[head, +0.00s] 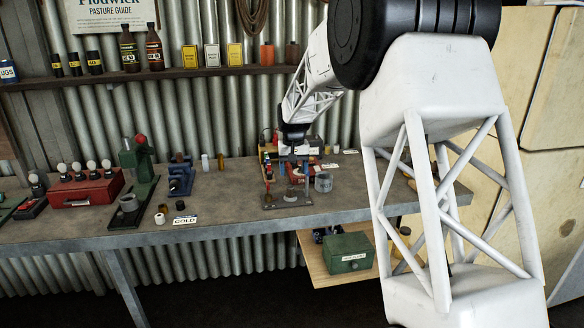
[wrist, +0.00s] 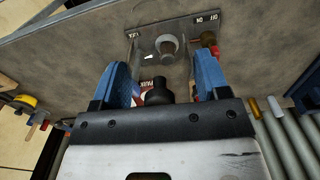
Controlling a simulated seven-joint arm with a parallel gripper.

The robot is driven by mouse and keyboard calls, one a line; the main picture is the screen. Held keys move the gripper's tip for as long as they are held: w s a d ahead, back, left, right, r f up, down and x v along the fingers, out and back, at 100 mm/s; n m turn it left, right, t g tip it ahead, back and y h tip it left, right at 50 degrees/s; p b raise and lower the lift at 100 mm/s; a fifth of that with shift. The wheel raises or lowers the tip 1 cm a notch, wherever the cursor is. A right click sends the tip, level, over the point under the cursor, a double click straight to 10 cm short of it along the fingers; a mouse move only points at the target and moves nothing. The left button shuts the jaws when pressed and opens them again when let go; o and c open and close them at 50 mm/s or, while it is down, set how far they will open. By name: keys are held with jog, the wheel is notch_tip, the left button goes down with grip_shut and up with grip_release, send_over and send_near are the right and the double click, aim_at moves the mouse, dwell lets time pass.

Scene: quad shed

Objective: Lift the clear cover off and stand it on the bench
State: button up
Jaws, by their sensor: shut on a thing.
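My gripper (head: 293,151) reaches down over the right part of the bench (head: 235,210). In the wrist view its two blue fingers (wrist: 164,82) stand wide apart, shut on the clear cover (wrist: 158,74), which shows only faintly between them. Through and beyond it I see a metal plate (wrist: 143,42) marked OFF and ON, with a round metal post (wrist: 168,46) and a red part at its right. In the head view the plate (head: 288,201) lies near the bench's front edge. I cannot tell whether the cover still touches the plate.
A grey metal cylinder (head: 323,183) stands just right of the plate. A red box (head: 88,190), a green press (head: 142,165) and a blue vise (head: 181,176) stand to the left. Bare bench lies between vise and plate. A green box (head: 347,252) sits on a lower shelf.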

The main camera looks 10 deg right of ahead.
jog(key=shift+w+d+f+m, duration=0.1)
jog(key=shift+d+f+m, duration=0.25)
jog(key=shift+d+m, duration=0.25)
jog(key=shift+d+f+m, duration=0.35)
jog(key=shift+d+m, duration=0.15)
jog(key=shift+m, duration=0.2)
jog(key=w+d+f+m, duration=0.1)
jog(key=w+d+m, duration=0.1)
jog(key=d+m, duration=0.2)
jog(key=w+d+f+m, duration=0.2)
jog(key=d+m, duration=0.3)
jog(key=d, duration=0.4)
jog(key=shift+d+m, duration=0.25)
jog(key=shift+m, duration=0.05)
jog(key=shift+f, duration=0.3)
jog(key=shift+f, duration=2.45)
jog(key=shift+f, duration=0.35)
jog(key=o, duration=1)
jog(key=shift+o, duration=0.2)
jog(key=shift+r, duration=0.15)
